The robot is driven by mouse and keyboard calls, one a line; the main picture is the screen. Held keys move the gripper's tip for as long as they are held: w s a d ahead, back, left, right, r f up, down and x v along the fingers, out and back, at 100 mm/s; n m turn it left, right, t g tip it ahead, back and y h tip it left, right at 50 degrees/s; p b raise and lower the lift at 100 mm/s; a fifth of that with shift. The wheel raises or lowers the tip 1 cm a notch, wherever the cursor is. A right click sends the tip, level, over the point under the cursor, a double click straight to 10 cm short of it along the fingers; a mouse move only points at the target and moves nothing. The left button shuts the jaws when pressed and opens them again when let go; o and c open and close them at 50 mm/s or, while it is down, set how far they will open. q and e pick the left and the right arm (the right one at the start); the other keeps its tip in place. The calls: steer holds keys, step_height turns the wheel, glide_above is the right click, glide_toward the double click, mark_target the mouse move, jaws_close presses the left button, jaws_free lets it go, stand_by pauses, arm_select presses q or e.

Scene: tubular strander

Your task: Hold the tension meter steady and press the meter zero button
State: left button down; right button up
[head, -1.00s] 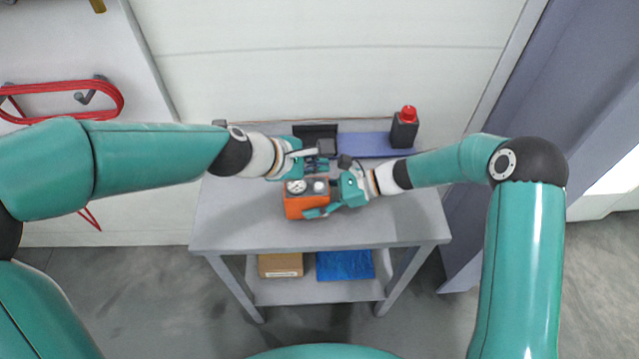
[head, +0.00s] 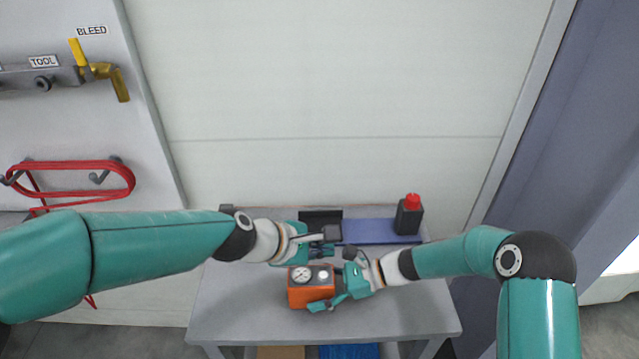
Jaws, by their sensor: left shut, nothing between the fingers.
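The orange tension meter (head: 310,294) sits on the grey bench, with a round white dial (head: 301,274) and a smaller pale round part (head: 323,275) on its top. I cannot tell whether that part is the zero button. My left gripper (head: 328,243) is shut and empty, just behind and above the meter, apart from it in the picture. My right gripper (head: 338,280) is at the meter's right end. One teal finger lies along the meter's front lower edge. The other finger's contact is hidden, so its grip is unclear.
The grey bench (head: 235,310) has free room left of the meter. A black bottle with a red cap (head: 408,217) stands at the back right beside a blue mat (head: 368,232). A black holder (head: 321,217) is at the back. A red hose (head: 70,165) hangs on the left panel.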

steer(key=shift+o, duration=0.8)
steer(key=shift+r, duration=0.1)
steer(key=shift+w, duration=0.1)
